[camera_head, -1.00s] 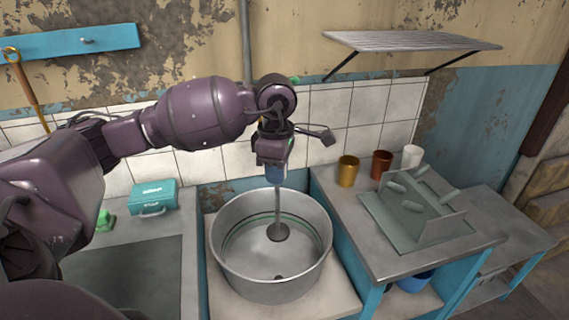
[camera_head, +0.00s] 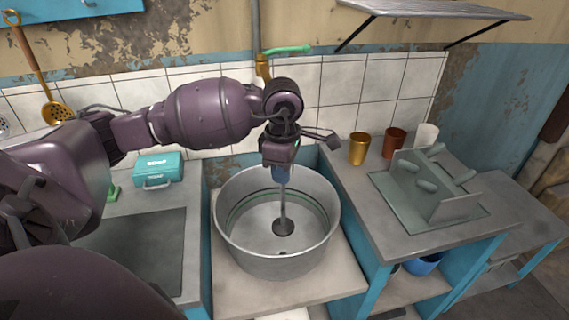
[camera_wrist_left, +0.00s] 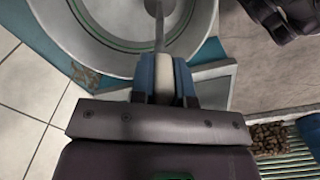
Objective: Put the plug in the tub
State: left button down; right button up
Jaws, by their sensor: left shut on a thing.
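The tub (camera_head: 232,247) is a large round grey metal vessel with a green line inside, on a low counter in the head view. A small dark hole (camera_head: 283,253) shows in its floor. The plug (camera_head: 283,227) is a dark disc on a long thin rod, upright inside the tub. Whether the disc touches the floor I cannot tell. My left gripper (camera_head: 281,177) is above the tub, shut on the top of the rod. In the left wrist view its fingers (camera_wrist_left: 165,75) grip a pale handle, and the tub rim (camera_wrist_left: 75,50) lies beyond.
A teal box (camera_head: 158,170) stands on the left counter. On the right counter are a gold cup (camera_head: 358,149), a copper cup (camera_head: 394,142), a white cup (camera_head: 425,136) and a grey rack (camera_head: 440,205). A tap with a green handle (camera_head: 288,49) is behind the tub.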

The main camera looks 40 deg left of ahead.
pick_arm(q)
jog(key=shift+f, duration=0.9)
jog(key=shift+f+b, duration=0.35)
jog(key=shift+b, duration=0.05)
notch_tip(320, 180, down, 2)
jog(key=b, duration=0.3)
send_over(283, 224)
jog(key=shift+w+a+f, duration=0.1)
jog(key=shift+f, duration=1.1)
jog(key=shift+w+a+f, duration=0.1)
jog(key=shift+f, duration=1.05)
jog(key=shift+f+b, duration=0.45)
jog(key=shift+f, duration=1)
pick_arm(e)
jog(key=shift+g, duration=0.3)
notch_tip(283, 224, down, 4)
jog(key=shift+w+a+f, duration=0.1)
jog(key=shift+a+f, duration=0.05)
pick_arm(q)
jog(key=shift+f+b, duration=0.35)
jog(key=shift+f, duration=0.2)
pick_arm(e)
jog(key=shift+s+f, duration=0.3)
jog(key=shift+f, duration=0.15)
